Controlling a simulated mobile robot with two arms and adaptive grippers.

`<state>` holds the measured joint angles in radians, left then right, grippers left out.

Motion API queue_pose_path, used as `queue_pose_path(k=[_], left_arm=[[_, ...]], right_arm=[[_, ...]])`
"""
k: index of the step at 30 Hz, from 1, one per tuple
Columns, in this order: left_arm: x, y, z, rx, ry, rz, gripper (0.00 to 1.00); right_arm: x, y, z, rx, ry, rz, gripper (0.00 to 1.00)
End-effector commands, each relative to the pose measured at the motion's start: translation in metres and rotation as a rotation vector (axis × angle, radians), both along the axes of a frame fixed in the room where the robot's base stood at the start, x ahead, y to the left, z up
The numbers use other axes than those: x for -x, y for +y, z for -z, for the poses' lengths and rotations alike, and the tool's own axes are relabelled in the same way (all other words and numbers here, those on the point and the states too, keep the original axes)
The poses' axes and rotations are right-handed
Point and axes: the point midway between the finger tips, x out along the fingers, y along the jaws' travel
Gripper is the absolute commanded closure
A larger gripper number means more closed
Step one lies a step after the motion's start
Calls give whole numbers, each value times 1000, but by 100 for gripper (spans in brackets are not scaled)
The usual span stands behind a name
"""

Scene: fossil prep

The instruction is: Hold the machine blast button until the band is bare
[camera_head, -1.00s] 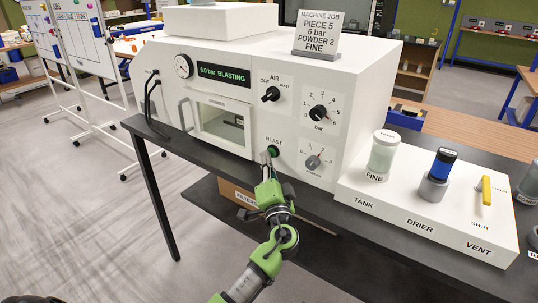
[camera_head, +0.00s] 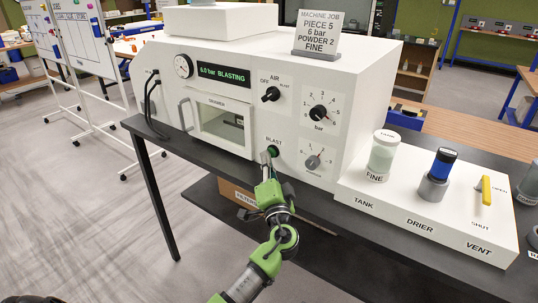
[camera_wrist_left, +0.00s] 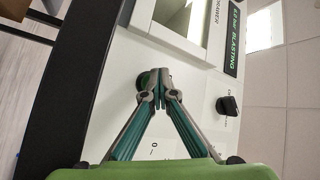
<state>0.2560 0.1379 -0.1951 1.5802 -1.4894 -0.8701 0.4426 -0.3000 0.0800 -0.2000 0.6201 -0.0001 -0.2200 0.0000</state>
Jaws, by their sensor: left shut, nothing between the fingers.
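The white blasting machine (camera_head: 235,52) stands on the dark bench. Its display (camera_head: 223,75) reads "6.0 bar BLASTING". The drawer window (camera_head: 222,124) is left of the button; I cannot make out the band inside. My right gripper is out of view.
A white unit at the right carries the FINE jar (camera_head: 382,156), a blue-topped drier (camera_head: 437,175) and a yellow vent lever (camera_head: 486,190). The job card (camera_head: 318,33) stands on the machine. A pressure dial (camera_head: 318,113) and powder dial (camera_head: 313,162) are right of the button.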

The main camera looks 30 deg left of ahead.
Motion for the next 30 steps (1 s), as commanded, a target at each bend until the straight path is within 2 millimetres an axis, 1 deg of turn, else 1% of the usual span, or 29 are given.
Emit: queue_pose_path(k=[9, 20, 30], left_arm=[[0, -1, 1, 0, 1, 2, 100], [17, 1, 2, 0, 0, 1, 100], [19, 1, 1, 0, 0, 0, 100]], right_arm=[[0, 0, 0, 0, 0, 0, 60], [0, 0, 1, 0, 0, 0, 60], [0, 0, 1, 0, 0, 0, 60]])
